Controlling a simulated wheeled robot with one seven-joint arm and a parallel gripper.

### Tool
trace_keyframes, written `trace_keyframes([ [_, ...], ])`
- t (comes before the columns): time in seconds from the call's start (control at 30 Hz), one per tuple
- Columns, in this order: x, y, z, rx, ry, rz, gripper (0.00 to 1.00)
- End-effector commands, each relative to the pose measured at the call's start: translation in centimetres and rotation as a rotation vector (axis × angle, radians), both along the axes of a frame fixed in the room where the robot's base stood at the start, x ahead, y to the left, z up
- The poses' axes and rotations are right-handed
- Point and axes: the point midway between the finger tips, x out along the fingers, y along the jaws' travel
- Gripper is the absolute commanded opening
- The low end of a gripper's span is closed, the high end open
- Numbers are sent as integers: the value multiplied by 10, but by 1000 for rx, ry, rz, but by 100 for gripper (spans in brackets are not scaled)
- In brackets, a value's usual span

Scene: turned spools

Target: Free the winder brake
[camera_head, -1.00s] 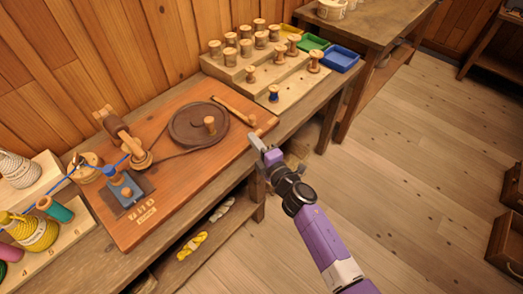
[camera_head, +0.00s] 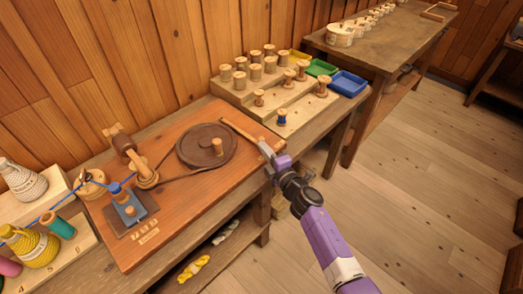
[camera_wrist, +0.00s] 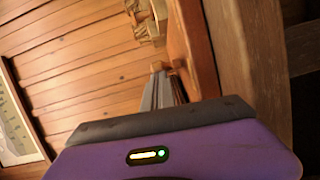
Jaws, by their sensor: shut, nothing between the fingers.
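The winder sits on a brown wooden board (camera_head: 170,206) on the bench. It has a dark flat wheel (camera_head: 188,157) with an upright wooden knob (camera_head: 217,147), a belt, and a spindle head (camera_head: 124,143) at its left. A light wooden bar (camera_head: 238,130), which looks like the brake lever, lies against the wheel's right side. My gripper (camera_head: 264,147) is shut and empty at the board's right edge, close to the bar's near end; I cannot tell whether they touch. In the wrist view the closed fingers (camera_wrist: 162,86) point toward the board's side.
A stepped rack (camera_head: 300,112) with several spools and yellow, green and blue trays (camera_head: 348,83) stands behind right. A blue thread runs left from a small blue block (camera_head: 128,205) past thread cones (camera_head: 35,244). Open floor (camera_head: 430,190) lies right of the bench.

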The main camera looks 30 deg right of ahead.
Motion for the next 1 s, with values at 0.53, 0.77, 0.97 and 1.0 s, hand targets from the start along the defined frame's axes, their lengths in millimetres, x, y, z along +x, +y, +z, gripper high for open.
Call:
trace_keyframes([
  [0.53,33,-81,1,0,-1,-3,0],
  [0.77,33,-83,3,0,-2,-8,0],
  [0.97,33,-81,4,0,-3,-9,0],
  [1.0,33,-79,4,1,-3,-7,0],
])
